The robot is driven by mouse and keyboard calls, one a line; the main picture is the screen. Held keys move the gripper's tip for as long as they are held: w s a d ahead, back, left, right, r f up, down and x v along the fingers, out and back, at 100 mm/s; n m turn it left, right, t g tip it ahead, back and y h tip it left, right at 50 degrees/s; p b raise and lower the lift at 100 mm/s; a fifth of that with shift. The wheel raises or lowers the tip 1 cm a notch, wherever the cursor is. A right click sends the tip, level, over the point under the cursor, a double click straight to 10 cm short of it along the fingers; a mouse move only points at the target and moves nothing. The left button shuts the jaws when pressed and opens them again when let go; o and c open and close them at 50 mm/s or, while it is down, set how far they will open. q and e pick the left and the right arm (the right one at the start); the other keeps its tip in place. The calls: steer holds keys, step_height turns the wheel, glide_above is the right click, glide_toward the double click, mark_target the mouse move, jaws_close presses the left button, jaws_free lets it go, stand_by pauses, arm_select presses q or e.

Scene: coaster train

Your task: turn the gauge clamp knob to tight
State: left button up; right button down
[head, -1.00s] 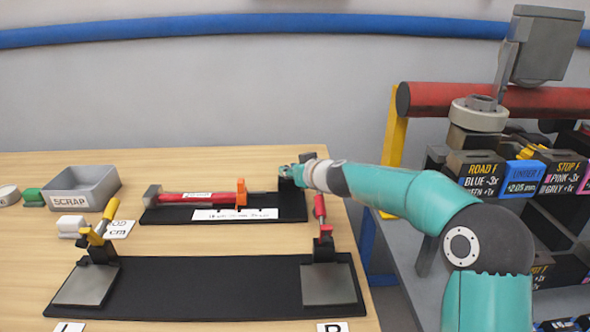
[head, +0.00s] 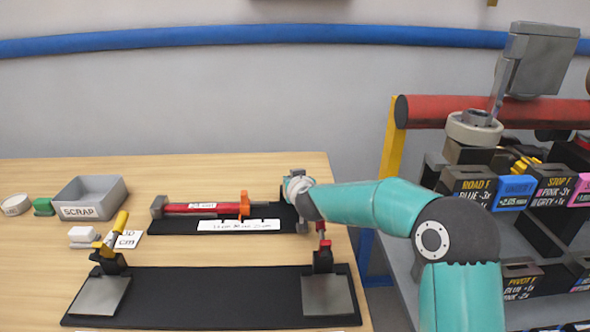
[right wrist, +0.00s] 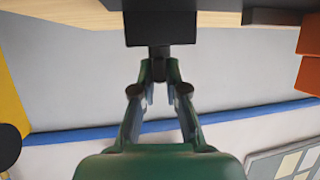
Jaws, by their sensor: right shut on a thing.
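The gauge is a black base (head: 170,226) on the table with a red bar (head: 215,209), an orange slider (head: 244,204) and a white scale strip (head: 238,225). My right arm reaches to the gauge's right end, where its wrist hides the clamp knob in the head view. In the right wrist view my right gripper (right wrist: 160,72) is shut on the small dark knob (right wrist: 158,53), which sticks out from a black block (right wrist: 161,27). The knob's turn position cannot be read. My left gripper is not in view.
In front of the gauge lies a black fixture board (head: 215,290) with a yellow-handled clamp (head: 115,235) at left and a red-handled clamp (head: 322,255) at right, close to my arm. A grey scrap bin (head: 90,198) stands at left. A bin rack (head: 500,210) stands at right.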

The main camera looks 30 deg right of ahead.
steer(key=m+g+h+p, duration=0.1)
steer(key=m+h+p, duration=0.1)
steer(key=p, duration=0.2)
steer(key=m+g+h+p, duration=0.2)
steer(key=m+h+p, duration=0.1)
steer(key=p, duration=0.2)
steer(key=m+g+h+p, duration=0.1)
steer(key=m+h+p, duration=0.1)
steer(key=p, duration=0.2)
steer(key=shift+w+a+r+g, duration=0.3)
steer(key=shift+r, duration=0.05)
steer(key=shift+f+m+g+h+p, duration=0.25)
steer(key=shift+m+g+h+p, duration=0.55)
steer(key=shift+m+g, duration=0.3)
steer(key=shift+m+g+h, duration=0.3)
steer(key=shift+m+g, duration=0.3)
steer(key=shift+m, duration=0.1)
steer(key=shift+d+m+g, duration=0.15)
steer(key=shift+m+g, duration=0.15)
steer(key=c, duration=1.2)
jaws_free()
steer(key=shift+a, duration=0.2)
